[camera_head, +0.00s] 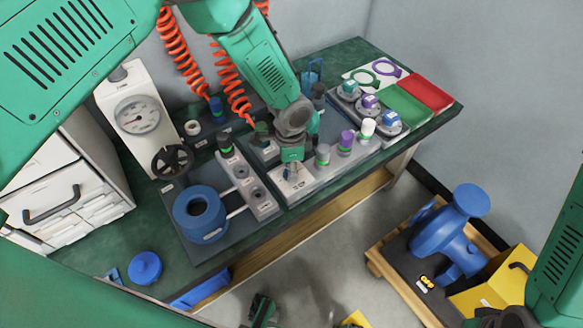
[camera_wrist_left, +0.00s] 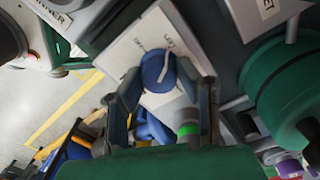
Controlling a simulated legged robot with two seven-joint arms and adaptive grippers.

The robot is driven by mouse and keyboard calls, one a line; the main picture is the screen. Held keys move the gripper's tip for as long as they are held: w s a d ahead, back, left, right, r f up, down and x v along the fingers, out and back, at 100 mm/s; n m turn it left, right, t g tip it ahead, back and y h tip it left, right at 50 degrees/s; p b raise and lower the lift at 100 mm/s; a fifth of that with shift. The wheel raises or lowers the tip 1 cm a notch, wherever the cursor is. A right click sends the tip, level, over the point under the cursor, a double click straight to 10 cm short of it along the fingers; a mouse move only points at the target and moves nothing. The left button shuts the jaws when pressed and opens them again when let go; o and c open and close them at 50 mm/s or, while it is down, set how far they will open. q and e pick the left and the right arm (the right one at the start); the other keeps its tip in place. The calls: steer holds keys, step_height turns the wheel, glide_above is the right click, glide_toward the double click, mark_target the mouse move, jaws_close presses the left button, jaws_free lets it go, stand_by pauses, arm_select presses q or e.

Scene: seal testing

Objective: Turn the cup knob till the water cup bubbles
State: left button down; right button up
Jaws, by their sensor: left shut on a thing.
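My left gripper (camera_head: 289,172) reaches down from the top over a pale plate (camera_head: 296,184) on the grey bench fixture. In the left wrist view, its dark fingers (camera_wrist_left: 162,100) are closed around a round blue knob (camera_wrist_left: 152,68). The knob has a pale grey pointer line and sits on a white plate (camera_wrist_left: 128,48) with small dark lettering. In the head view the gripper mostly hides the knob. I cannot make out the water cup or any bubbles. Part of my right arm shows at the lower right, but its gripper is not identifiable.
A pressure gauge (camera_head: 138,115) with a black handwheel (camera_head: 172,160) stands left. A blue ring (camera_head: 200,215) lies in front. Capped bottles (camera_head: 346,143) stand close right of the gripper. Green (camera_head: 402,106) and red (camera_head: 428,90) trays lie far right. Orange coiled hoses (camera_head: 232,85) hang behind.

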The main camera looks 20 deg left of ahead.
arm_select(q)
steer(key=c, duration=1.2)
jaws_free()
steer(key=r, duration=1.2)
steer(key=shift+w+a, duration=0.15)
steer(key=shift+w, duration=0.15)
steer(key=shift+s+f, duration=0.1)
steer(key=shift+f, duration=0.05)
